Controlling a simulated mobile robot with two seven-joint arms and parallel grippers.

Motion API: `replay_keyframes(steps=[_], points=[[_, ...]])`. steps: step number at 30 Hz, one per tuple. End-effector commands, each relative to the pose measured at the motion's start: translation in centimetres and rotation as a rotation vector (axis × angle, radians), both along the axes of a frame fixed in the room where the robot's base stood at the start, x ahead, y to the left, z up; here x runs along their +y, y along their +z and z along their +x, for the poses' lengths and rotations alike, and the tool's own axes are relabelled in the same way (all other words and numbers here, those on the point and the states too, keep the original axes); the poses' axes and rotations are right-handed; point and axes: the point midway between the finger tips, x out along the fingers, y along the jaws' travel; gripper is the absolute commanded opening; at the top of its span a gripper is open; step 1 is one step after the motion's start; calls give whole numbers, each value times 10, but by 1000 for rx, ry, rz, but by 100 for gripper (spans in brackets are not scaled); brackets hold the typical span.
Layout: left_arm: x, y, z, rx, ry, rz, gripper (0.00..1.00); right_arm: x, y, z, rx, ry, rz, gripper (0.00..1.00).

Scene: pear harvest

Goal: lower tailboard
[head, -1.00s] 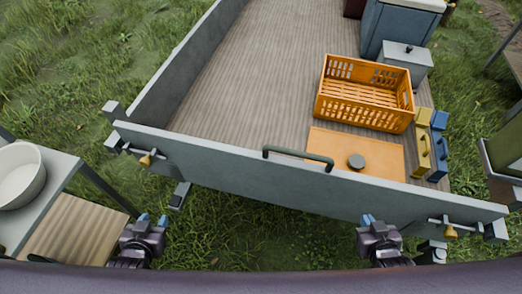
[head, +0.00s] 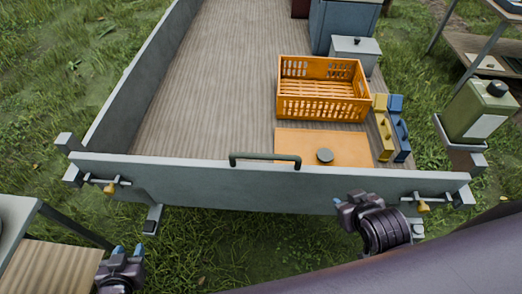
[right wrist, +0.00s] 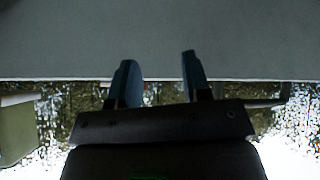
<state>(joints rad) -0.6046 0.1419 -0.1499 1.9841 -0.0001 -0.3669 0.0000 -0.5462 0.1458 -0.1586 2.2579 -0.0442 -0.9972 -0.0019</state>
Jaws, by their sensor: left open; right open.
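The grey tailboard (head: 240,190) stands upright across the near end of the trailer bed. A dark green handle (head: 265,158) sits on its top edge. A left latch with a brass knob (head: 109,188) and a right latch with a brass knob (head: 423,207) are at its ends. My left gripper (head: 128,250) is open and empty, low and in front of the tailboard's left part. My right gripper (head: 345,200) is open in front of its right part, left of the right latch. In the right wrist view its fingers (right wrist: 158,65) point at a plain grey surface, apparently the tailboard.
On the trailer bed (head: 200,90) are an orange crate (head: 322,108), an orange board (head: 300,141), yellow and blue items (head: 390,125) and grey boxes. A green canister (head: 480,110) stands at the right. A side table (head: 25,215) is at the left. Grass lies under the tailboard.

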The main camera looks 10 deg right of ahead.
Motion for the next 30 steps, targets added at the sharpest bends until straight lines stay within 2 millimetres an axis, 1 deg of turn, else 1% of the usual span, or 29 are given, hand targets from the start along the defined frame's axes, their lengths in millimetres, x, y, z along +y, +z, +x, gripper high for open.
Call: replay_keyframes(steps=[3,8,14,17,20,21,23,24,26,27,29,30], points=[[0,-2,1,-2,0,0,43,7,26,17,-26,31,-49,44],[0,-3,2,-5,-2,0,43,18,58,46,-121,81,-121,44],[-1,-3,4,-8,-2,0,43,39,103,89,-324,170,-225,44],[-1,-3,4,-9,-2,0,43,58,133,114,-475,237,-291,44],[-1,-3,4,-9,-2,0,43,86,173,140,-679,336,-373,44],[-1,-3,4,-9,-2,0,43,100,189,148,-767,382,-411,44],[-1,-3,4,-9,-2,0,43,121,212,157,-899,454,-461,44],[-1,-3,4,-9,-2,0,43,136,226,161,-983,504,-496,44],[-1,-3,4,-9,-2,0,43,158,246,164,-1109,582,-544,44],[-1,-3,4,-9,-2,0,43,173,257,164,-1190,637,-577,44],[-1,-3,4,-9,-2,0,43,195,272,161,-1309,723,-625,44],[-1,-3,3,-9,-2,0,43,210,281,158,-1387,782,-658,44]])
